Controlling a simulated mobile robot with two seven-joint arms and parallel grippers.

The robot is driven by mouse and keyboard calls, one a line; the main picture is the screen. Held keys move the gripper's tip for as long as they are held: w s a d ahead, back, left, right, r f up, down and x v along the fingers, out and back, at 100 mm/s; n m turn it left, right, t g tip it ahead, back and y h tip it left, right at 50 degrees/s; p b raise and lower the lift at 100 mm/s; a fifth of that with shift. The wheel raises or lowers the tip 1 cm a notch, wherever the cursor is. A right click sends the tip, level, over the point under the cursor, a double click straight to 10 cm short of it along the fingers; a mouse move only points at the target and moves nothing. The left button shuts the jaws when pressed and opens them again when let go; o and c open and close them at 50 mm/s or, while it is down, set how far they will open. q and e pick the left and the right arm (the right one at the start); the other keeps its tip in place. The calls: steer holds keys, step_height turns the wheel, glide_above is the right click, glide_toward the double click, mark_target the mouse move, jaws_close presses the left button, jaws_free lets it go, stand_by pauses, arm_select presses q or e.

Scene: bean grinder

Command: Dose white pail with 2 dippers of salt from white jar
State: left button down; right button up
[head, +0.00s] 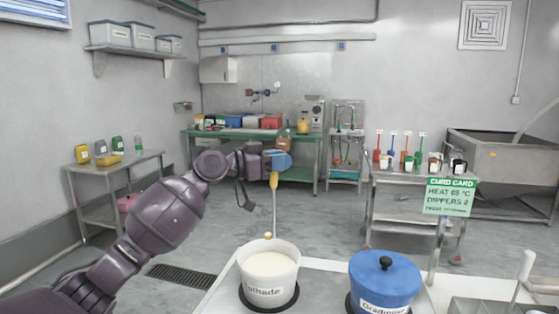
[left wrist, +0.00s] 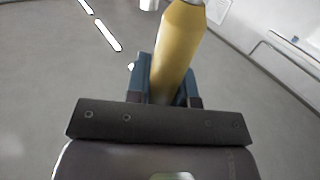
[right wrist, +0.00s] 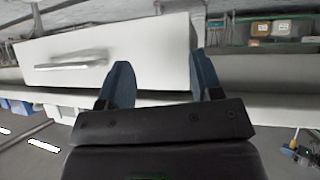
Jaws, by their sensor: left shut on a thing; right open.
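My left gripper (head: 276,168) is shut on the yellow handle (head: 274,181) of a long thin dipper. The handle also shows between the blue fingers of the left gripper (left wrist: 163,88) in the left wrist view. The dipper hangs upright, its small yellowish end (head: 268,236) just above the far rim of the white pail in the head view. The white pail (head: 268,291) holds a pale, creamy fill and has a partly readable label. My right gripper (right wrist: 158,82) is open with nothing between its fingers. I cannot pick out the white salt jar for certain.
A blue lidded pot (head: 386,284) stands right of the pail on the white worktop (head: 325,285). A green card (head: 449,196) reads "DIPPERS 2". A steel cart (head: 402,180) behind carries small jars and coloured upright tools. A metal tray (head: 480,306) is at front right.

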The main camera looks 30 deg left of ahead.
arm_select(q)
steer(key=s+d+f+m+h+b, duration=0.3)
steer(key=s+d+f+m+b, duration=0.8)
steer(key=s+f+m, duration=0.3)
steer(key=shift+s+d+f+m+h+b, duration=0.15)
steer(key=shift+s+d+m+h+b, duration=0.25)
steer(key=shift+s+m, duration=0.35)
arm_select(e)
step_height(320, 180, down, 9)
steer(key=n+g, duration=0.1)
steer(key=shift+a, duration=0.25)
stand_by(0.6)
